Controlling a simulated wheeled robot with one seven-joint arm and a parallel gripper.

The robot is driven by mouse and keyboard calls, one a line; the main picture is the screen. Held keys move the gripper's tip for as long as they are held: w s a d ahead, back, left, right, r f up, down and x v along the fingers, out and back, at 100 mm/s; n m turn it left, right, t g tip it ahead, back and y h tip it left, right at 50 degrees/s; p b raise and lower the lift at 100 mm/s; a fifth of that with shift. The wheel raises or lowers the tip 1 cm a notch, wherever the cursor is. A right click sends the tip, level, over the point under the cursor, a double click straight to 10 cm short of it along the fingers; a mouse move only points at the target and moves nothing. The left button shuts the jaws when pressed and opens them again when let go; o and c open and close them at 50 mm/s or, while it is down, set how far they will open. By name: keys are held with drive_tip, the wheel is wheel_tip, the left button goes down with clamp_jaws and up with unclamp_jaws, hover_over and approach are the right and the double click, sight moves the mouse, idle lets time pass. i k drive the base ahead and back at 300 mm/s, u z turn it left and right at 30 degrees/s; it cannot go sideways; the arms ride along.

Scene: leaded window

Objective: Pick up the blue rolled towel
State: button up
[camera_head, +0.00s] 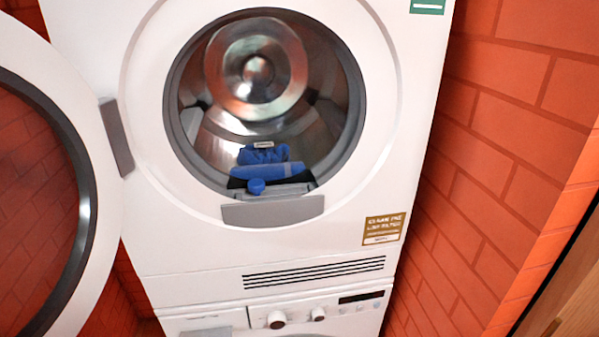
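Blue cloth lies low inside the open drum (214,140) of the upper white machine, near its front lip. A long blue roll (272,171) lies crosswise there, and it looks like the blue rolled towel. A bunched blue piece (262,154) with a pale label sits just behind it. A small round blue shape (257,186) shows in front, near the lip. I cannot tell whether these are one item or several. My gripper is not in view, and nothing is seen touching the cloth.
The machine's round door (105,200) stands swung open to the left, leaving the opening clear. A lower white machine with knobs (277,319) is beneath. A brick wall (500,150) is close on the right, with a wooden surface (575,300) at the lower right.

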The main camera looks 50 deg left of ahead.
sight(271, 171)
drive_tip(key=u, duration=1.7)
